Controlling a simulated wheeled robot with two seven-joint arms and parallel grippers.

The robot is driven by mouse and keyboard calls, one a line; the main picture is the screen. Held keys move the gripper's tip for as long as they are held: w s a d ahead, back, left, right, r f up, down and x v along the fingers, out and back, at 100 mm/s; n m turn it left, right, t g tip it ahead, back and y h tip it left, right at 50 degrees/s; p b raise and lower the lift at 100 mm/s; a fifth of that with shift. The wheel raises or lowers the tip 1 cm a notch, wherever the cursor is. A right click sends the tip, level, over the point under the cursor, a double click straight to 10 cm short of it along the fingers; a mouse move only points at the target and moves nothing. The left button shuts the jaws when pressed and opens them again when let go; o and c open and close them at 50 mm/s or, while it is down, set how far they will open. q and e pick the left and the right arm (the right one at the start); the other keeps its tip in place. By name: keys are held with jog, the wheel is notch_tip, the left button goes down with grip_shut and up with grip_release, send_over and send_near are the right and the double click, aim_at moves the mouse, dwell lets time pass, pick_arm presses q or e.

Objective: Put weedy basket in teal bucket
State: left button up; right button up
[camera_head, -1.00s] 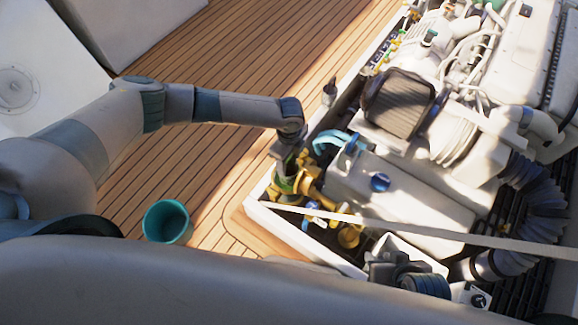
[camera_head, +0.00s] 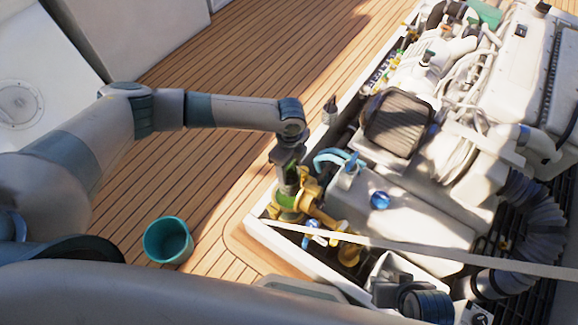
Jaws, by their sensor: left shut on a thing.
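The teal bucket (camera_head: 168,241) stands upright and empty-looking on the deck at lower left. My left gripper (camera_head: 289,186) points down at the near left corner of the engine hatch. It is shut on a dark greenish thing, which seems to be the weedy basket (camera_head: 290,177), over the green and yellow strainer housing (camera_head: 288,203). The basket is small and partly hidden by the fingers, so I cannot tell if it is clear of the housing. My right gripper (camera_head: 383,293) seems to be the dark part low at the hatch's near edge; its fingers are not clear.
The white hatch rim (camera_head: 292,250) and a pale strap (camera_head: 420,245) cross near the housing. Yellow fittings (camera_head: 318,212) and a light blue hose (camera_head: 335,158) crowd it on the right. Wooden deck (camera_head: 225,190) lies open between hatch and bucket.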

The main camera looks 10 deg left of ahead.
pick_arm(q)
jog(key=shift+w+a+r+n, duration=0.15)
jog(key=shift+r+n, duration=0.15)
jog(key=shift+r, duration=0.15)
jog(key=a+r+n, duration=0.3)
jog(key=r+n, duration=0.4)
jog(key=r, duration=0.3)
jog(key=a+r+n, duration=0.3)
jog(key=r+n, duration=0.4)
jog(key=r, duration=0.4)
jog(key=w+a+r+n, duration=0.1)
jog(key=a+r+n, duration=0.2)
jog(key=r+n, duration=0.4)
notch_tip(320, 180, up, 4)
jog(key=shift+a+f+n, duration=0.15)
jog(key=shift+f+n, duration=0.1)
jog(key=shift+n, duration=0.15)
